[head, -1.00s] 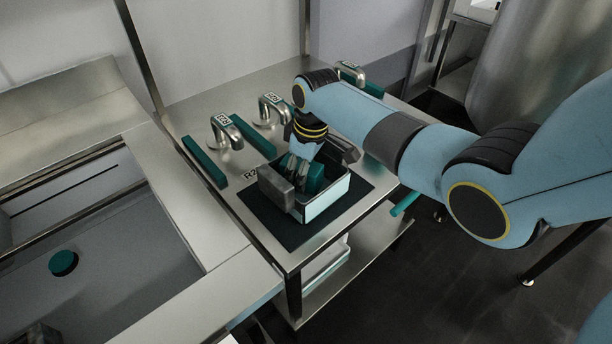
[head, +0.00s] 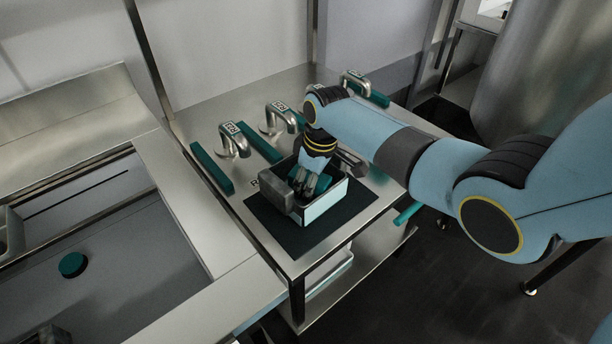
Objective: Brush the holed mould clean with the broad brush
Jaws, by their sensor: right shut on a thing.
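My right gripper (head: 308,184) points down into an open box (head: 326,205) with pale walls, which stands on a dark mat (head: 268,226) on the steel table. It is shut on a teal piece (head: 322,183) inside the box, mostly hidden by the fingers; I cannot tell if this is the broad brush. A grey block (head: 275,196) sits at the box's left side and another grey piece (head: 351,161) at its back right. No holed mould can be made out. My left gripper is out of view.
Tagged metal handles (head: 235,143) and long teal bars (head: 211,168) stand along the table's back. A teal rod (head: 407,212) juts out at the table's right side.

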